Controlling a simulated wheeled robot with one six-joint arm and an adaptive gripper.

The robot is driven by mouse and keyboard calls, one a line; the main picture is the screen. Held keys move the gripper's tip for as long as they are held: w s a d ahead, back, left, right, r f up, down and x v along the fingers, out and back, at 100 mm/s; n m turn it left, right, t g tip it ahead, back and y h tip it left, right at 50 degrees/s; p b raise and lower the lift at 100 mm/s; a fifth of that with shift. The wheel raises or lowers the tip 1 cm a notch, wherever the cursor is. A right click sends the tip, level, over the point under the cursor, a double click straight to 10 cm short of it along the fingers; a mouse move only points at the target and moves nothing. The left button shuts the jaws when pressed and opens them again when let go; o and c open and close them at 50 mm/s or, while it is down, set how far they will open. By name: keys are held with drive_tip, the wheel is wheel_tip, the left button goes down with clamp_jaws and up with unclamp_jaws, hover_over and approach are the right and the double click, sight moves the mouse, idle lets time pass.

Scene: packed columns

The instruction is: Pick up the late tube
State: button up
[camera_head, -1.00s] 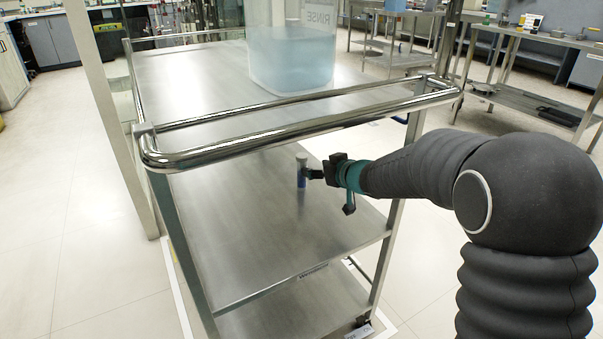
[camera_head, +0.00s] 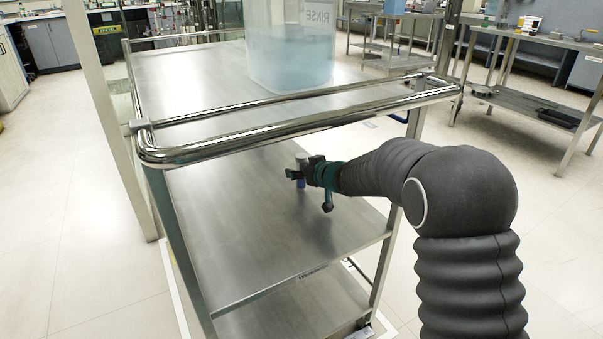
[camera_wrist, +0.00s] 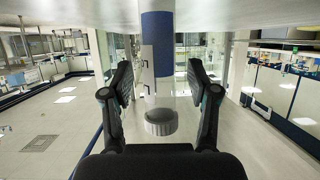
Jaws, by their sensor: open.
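The tube (camera_head: 301,160) stands upright on the cart's middle shelf, with a grey cap and a blue lower part. My gripper (camera_head: 291,173) is level with its middle and hides part of it in the head view. In the wrist view, which is upside down, the tube (camera_wrist: 162,85) hangs from the top with its ribbed grey cap low in the picture. It shows a blue band and a white label with dark marks. My gripper (camera_wrist: 160,72) is open, with one finger on each side of the tube and gaps visible on both sides.
The steel middle shelf (camera_head: 240,225) is otherwise bare. The cart's shiny rail (camera_head: 300,128) and top shelf are above my gripper. A clear container of bluish liquid marked RINSE (camera_head: 290,55) stands on the top shelf. A cart post (camera_head: 395,215) is at the right.

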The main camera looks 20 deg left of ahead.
clamp_jaws()
